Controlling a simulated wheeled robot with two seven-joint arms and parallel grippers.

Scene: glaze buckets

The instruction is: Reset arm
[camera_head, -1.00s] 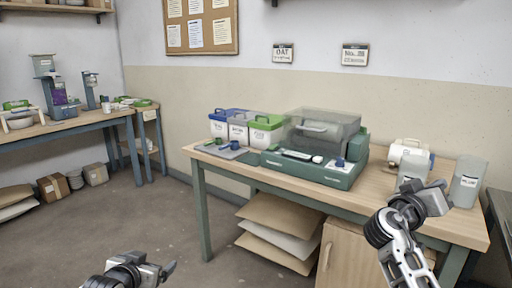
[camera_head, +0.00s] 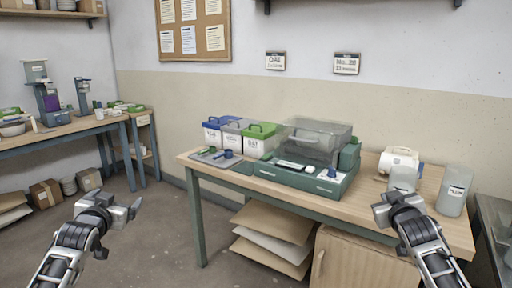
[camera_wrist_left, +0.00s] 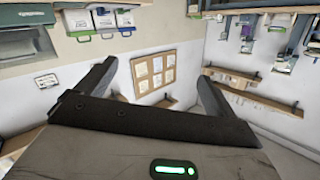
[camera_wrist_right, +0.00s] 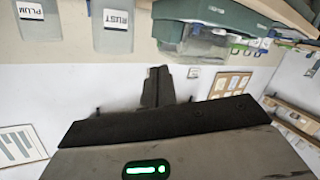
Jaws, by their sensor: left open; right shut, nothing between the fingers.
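My left gripper (camera_head: 118,206) is raised over the open floor at the lower left of the head view. Its two fingers stand apart in the left wrist view (camera_wrist_left: 158,85), with nothing between them. My right gripper (camera_head: 380,210) is in front of the right part of the wooden table (camera_head: 440,222). Its fingers are together in the right wrist view (camera_wrist_right: 158,88), with nothing held. Both grippers are clear of the objects in view.
Cardboard boxes (camera_head: 46,193) sit on the floor at left.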

